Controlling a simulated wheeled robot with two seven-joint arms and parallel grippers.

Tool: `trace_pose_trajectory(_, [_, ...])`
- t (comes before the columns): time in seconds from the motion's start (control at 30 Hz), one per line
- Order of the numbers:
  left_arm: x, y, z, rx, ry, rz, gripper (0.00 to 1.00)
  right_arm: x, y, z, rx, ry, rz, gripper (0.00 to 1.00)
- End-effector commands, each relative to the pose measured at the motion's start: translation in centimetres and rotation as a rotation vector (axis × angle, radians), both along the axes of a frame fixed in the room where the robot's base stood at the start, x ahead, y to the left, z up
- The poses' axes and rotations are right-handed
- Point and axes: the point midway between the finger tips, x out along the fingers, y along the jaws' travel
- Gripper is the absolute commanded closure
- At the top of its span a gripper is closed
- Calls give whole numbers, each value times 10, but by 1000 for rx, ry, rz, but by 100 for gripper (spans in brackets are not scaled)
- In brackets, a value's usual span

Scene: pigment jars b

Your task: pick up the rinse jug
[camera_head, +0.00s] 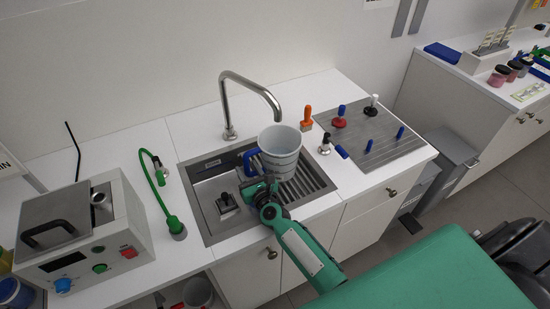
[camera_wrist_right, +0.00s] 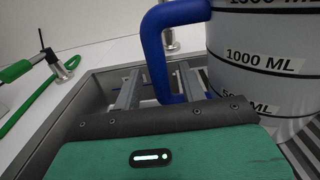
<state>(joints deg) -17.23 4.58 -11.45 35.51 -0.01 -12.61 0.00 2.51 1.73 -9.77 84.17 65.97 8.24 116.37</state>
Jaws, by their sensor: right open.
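The rinse jug (camera_head: 280,146) is a pale grey-white, bucket-like vessel with dark ring lines. It stands upright over the ribbed right part of the sink. Its blue handle (camera_head: 250,161) faces left. The right wrist view shows the jug wall (camera_wrist_right: 262,50) with printed volume marks, and the blue handle (camera_wrist_right: 153,45) close up. My right gripper (camera_wrist_right: 160,88) is open, with one finger to each side of the handle's lower part. In the head view my right gripper (camera_head: 251,178) is just in front of the handle. Contact cannot be told. My left gripper is not in view.
The steel sink (camera_head: 215,232) has a tall bent faucet (camera_head: 228,100) behind the jug. A green hose (camera_head: 155,190) and a control box (camera_head: 85,240) are at left. An orange-handled tool (camera_head: 306,118) and a grey board (camera_head: 385,145) with several knobs are at right.

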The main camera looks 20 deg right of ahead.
Motion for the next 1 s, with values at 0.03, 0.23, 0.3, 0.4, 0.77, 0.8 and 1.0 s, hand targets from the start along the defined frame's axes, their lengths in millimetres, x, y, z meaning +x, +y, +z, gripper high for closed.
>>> trace_pose_trajectory(0.03, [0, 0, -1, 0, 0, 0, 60, 6, 0, 0, 0, 0, 0, 58])
trace_pose_trajectory(0.23, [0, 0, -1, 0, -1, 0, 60, 12, 1, 0, 1, 0, 0, 58])
trace_pose_trajectory(0.3, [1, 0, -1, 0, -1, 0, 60, 12, 1, 0, 1, 0, 0, 58])
trace_pose_trajectory(0.4, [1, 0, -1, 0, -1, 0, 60, 12, 1, 0, 1, 0, 0, 64])
trace_pose_trajectory(0.77, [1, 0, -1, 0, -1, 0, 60, 12, 1, 0, 0, 1, 0, 100])
trace_pose_trajectory(0.8, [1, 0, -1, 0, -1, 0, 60, 12, 1, 2, -2, -3, 0, 100])
trace_pose_trajectory(1.0, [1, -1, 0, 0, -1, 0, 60, 12, 1, 3, -1, -3, 0, 100])
